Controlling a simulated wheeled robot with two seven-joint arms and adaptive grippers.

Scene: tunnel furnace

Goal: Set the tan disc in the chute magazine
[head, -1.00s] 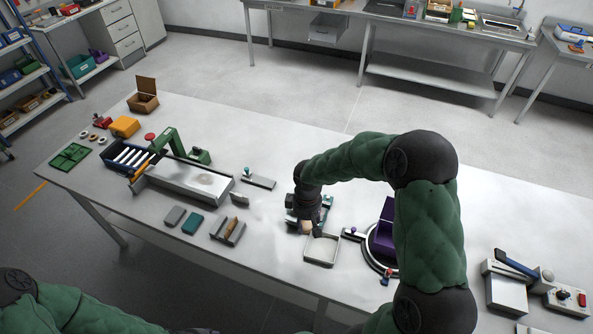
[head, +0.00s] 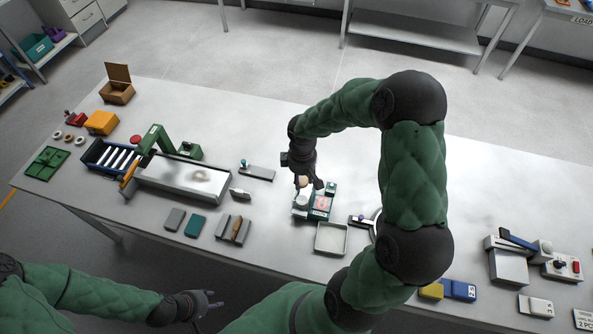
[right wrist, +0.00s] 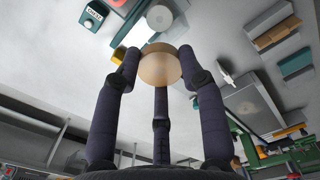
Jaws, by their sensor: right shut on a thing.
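My right gripper (head: 303,178) is shut on the tan disc (right wrist: 160,66), which sits between its fingertips in the right wrist view. In the head view the disc (head: 302,182) shows small below the fingers, by the back of a teal device (head: 320,204) with a white round top (head: 302,201). It looks held above the table. I cannot tell for sure which thing is the chute magazine; a grey slotted holder (head: 222,227) with a brown strip stands to the left. My left gripper (head: 213,299) is empty and looks open, in front of the table edge.
A shallow square tray (head: 331,238) is in front of the device. Grey (head: 174,219) and teal (head: 195,225) blocks lie left of the holder. A long metal bed (head: 180,180) with a green arch (head: 152,138) stands further left. The back middle of the table is clear.

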